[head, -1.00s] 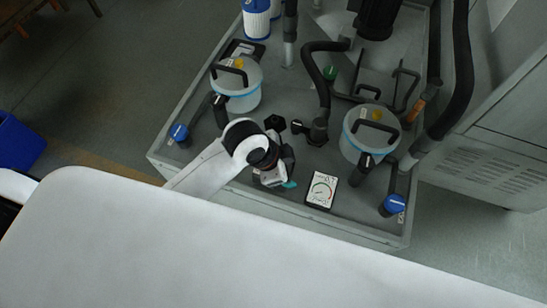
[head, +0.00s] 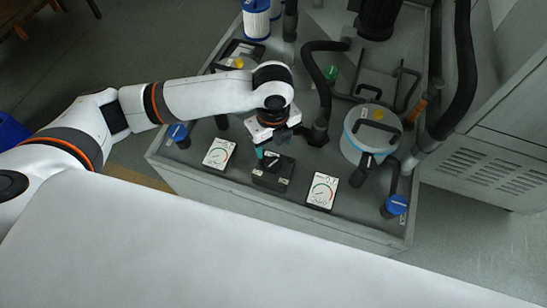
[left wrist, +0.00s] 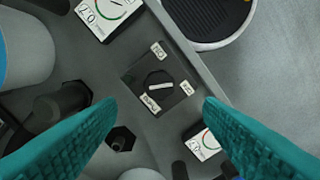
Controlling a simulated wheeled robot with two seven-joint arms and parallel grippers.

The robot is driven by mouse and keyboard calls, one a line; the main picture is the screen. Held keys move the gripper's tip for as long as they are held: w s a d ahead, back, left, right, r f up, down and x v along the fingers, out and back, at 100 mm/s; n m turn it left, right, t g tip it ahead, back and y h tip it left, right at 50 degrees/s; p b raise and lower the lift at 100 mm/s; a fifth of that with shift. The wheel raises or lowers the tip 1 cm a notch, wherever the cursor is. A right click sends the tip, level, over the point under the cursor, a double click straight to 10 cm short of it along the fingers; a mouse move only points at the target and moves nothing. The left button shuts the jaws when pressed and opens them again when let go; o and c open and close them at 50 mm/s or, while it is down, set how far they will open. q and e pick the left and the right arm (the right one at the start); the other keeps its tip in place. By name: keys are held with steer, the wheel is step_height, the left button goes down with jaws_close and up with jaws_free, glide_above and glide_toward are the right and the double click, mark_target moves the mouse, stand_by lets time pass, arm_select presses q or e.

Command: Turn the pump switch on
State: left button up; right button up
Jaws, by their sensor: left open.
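The pump switch is a small dark box (head: 270,174) with a rotary knob, set between two white gauges near the front edge of the grey unit. In the left wrist view the switch box (left wrist: 140,88) shows its knob (left wrist: 160,85) with a white bar lying nearly level, and several small white labels around it. My left gripper (head: 268,153) is above the switch's back side, pointing down. In the left wrist view its teal fingers (left wrist: 159,102) are wide apart with nothing between them, and the knob shows in the gap. My right gripper is in neither view.
Gauges stand left (head: 219,153) and right (head: 321,190) of the switch. A clear filter vessel (head: 365,140) and a blue-capped valve (head: 395,206) are further right. A black hose (head: 318,75) rises behind my gripper. Another blue-capped valve (head: 177,132) sits left.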

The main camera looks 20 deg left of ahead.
mark_target(273, 162)
arm_select(q)
step_height(273, 162, down, 9)
steer(key=shift+r, duration=0.1)
stand_by(0.3)
steer(key=c, duration=1)
steer(key=shift+o, duration=0.2)
steer(key=shift+r+n+p, duration=0.2)
steer(key=shift+n+p, duration=0.1)
steer(key=shift+p, duration=0.25)
steer(key=n+p, duration=0.7)
steer(key=p, duration=0.2)
steer(key=shift+s+r, duration=0.1)
steer(key=n+p, duration=0.3)
steer(key=shift+f+n+p, duration=0.25)
steer(key=shift+n+p, duration=0.2)
steer(key=shift+n, duration=0.25)
